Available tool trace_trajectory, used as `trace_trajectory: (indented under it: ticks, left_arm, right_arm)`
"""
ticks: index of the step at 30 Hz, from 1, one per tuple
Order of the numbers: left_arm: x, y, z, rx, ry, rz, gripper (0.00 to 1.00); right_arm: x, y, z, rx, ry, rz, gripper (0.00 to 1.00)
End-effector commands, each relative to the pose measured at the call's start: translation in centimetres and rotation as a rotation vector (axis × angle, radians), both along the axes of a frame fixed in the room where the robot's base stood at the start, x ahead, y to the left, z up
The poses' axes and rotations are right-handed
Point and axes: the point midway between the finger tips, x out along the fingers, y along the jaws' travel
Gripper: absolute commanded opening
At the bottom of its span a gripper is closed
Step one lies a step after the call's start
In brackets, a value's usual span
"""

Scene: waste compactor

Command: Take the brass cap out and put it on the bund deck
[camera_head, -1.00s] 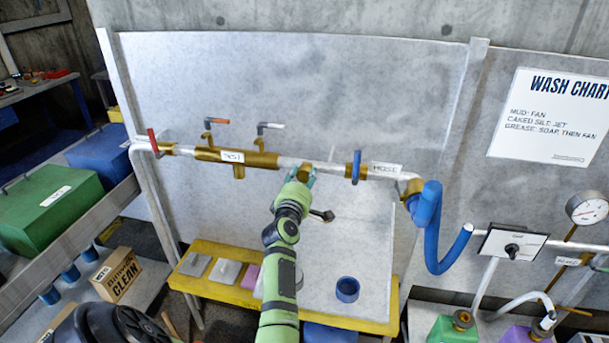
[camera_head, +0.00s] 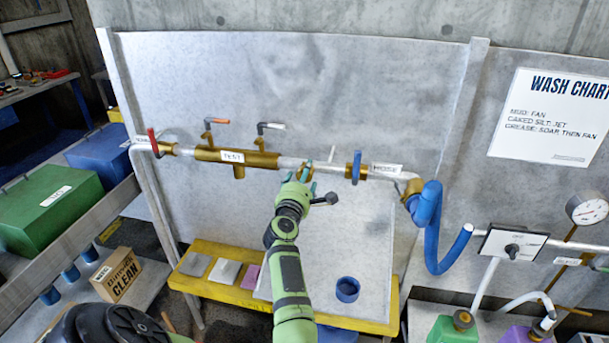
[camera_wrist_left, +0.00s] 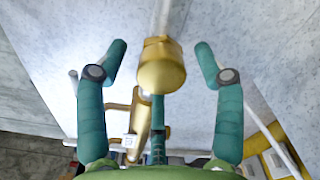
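The brass cap (camera_wrist_left: 162,66) sits on the end of a pale pipe stub in the left wrist view, in the middle between my fingers. My left gripper (camera_head: 305,173) is at the long wash pipe in the head view, right of the brass manifold (camera_head: 236,156). In the left wrist view my left gripper (camera_wrist_left: 160,60) is open, with its teal fingers spread left, right and below the cap, and gaps at both sides. In the head view the fingers mostly hide the cap. The yellow deck (camera_head: 372,324), likely the bund deck, stands low below the pipe. My right gripper is not in view.
A blue cup (camera_head: 347,289), a grey block (camera_head: 195,264), a white block (camera_head: 225,271) and a purple block (camera_head: 250,276) are on the deck. A blue-handled valve (camera_head: 356,167) is right of my gripper. A blue hose (camera_head: 428,222) hangs further right.

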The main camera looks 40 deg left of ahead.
Motion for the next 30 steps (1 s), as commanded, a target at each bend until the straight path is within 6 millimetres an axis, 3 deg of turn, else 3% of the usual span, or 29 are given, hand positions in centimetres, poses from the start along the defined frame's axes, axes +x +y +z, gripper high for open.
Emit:
trace_trajectory:
  ticks: [15,30]
  left_arm:
    - [-0.05,0.02,-0.18,0.017,0.013,0.000,0.66]
    - [-0.08,0.07,-0.06,0.797,0.442,0.000,0.66]
  right_arm:
    - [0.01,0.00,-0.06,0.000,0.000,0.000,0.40]
    - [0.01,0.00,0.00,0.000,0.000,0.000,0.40]
